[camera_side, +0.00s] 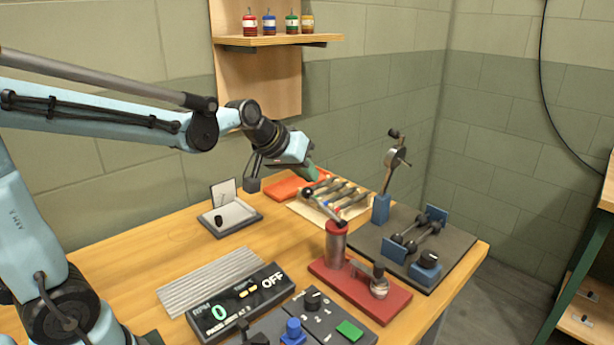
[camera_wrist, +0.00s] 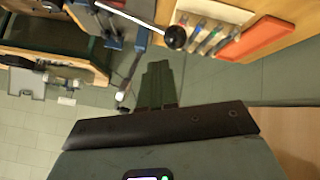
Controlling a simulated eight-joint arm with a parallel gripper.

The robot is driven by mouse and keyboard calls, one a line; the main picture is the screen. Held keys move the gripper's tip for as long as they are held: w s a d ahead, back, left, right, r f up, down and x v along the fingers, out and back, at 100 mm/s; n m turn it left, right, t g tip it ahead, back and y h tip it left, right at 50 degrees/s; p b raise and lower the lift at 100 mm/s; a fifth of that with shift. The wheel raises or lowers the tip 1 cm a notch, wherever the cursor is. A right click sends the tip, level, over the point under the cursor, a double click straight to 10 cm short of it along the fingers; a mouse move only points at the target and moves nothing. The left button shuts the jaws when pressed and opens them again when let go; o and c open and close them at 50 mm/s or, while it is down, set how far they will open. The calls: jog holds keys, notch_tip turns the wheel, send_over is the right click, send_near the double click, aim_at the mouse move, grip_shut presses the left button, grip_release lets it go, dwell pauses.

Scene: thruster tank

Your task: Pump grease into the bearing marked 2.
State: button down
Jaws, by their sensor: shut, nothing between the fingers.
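A red hand pump (camera_side: 337,245) stands on a red base plate at the front right of the table. Its metal lever leans up and left and ends in a black ball knob (camera_side: 308,193). My gripper (camera_side: 317,176) is shut and empty, a little above and behind that knob. In the wrist view my green fingers (camera_wrist: 158,68) are together, and the knob (camera_wrist: 175,37) is beside their tips, apparently apart. A grey panel with a dark selector knob (camera_side: 313,298) and a green button (camera_side: 350,330) lies in front. I cannot read which bearing is marked 2.
A rack of several tools (camera_side: 330,197) and an orange tray (camera_side: 285,189) lie behind the pump. A dark plate (camera_side: 375,239) with blue blocks, a shaft and a gauge stand is at right. A display (camera_side: 240,305) reads 0 and OFF. Open tabletop (camera_side: 165,245) lies at left.

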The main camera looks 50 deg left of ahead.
aim_at(303, 190)
dwell(0.4)
jog(key=shift+a+f, duration=0.1)
jog(key=shift+f, duration=0.3)
jog(key=shift+a+f, duration=0.2)
jog(key=shift+f, duration=0.55)
jog(key=shift+a+f, duration=0.25)
jog(key=shift+f, duration=0.55)
jog(key=shift+a+f, duration=0.2)
jog(key=shift+f, duration=0.55)
dwell(2.5)
dwell(0.4)
jog(key=shift+d+r, duration=0.25)
jog(key=shift+r, duration=0.65)
jog(key=shift+d+r, duration=0.25)
jog(key=shift+r, duration=0.65)
jog(key=shift+d+r, duration=0.25)
jog(key=shift+r, duration=0.65)
jog(key=shift+d+r, duration=0.2)
jog(key=shift+r, duration=0.6)
jog(key=shift+d+r, duration=0.25)
jog(key=shift+r, duration=0.6)
jog(key=shift+d+r, duration=0.2)
jog(key=shift+r, duration=0.6)
